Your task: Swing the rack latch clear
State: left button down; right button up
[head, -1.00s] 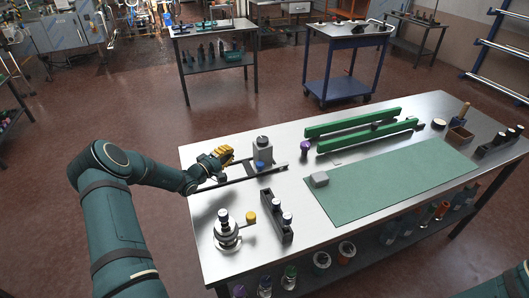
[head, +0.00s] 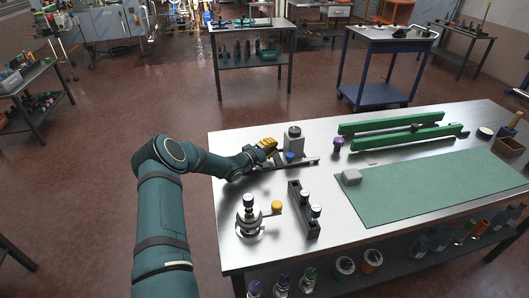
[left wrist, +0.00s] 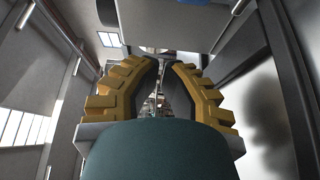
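My left gripper (head: 272,150), with yellow ridged fingers, is low over the near table beside a grey block (head: 293,146) with a dark round top. A blue knob (head: 290,157) and a flat dark bar (head: 308,162) are at the block's foot. In the left wrist view the fingers (left wrist: 163,62) curve toward each other with a narrow gap; I cannot tell whether anything is between the tips. A black rack (head: 296,203) with round-topped vials stands nearer the front. I cannot make out which part is the rack latch. My right gripper is out of view.
A round metal fixture (head: 249,222) with a yellow knob (head: 277,205) stands left of the rack. A green mat (head: 430,185) with a small grey block (head: 351,176) covers the right side. Two green rails (head: 390,125) and a purple knob (head: 338,143) are behind it.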

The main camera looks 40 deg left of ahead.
aim_at(288, 147)
pick_arm(q)
jog(key=shift+x, duration=1.25)
jog(key=shift+w+d, duration=0.2)
jog(key=shift+w, duration=0.05)
jog(key=shift+s+d, duration=0.7)
jog(key=shift+d, duration=0.3)
jog(key=shift+s+d+f, duration=0.1)
jog(key=shift+s+d, duration=0.25)
jog(key=shift+d, duration=0.25)
jog(key=shift+s+p, duration=0.1)
jog(key=shift+p, duration=0.25)
jog(key=shift+s+d, duration=0.25)
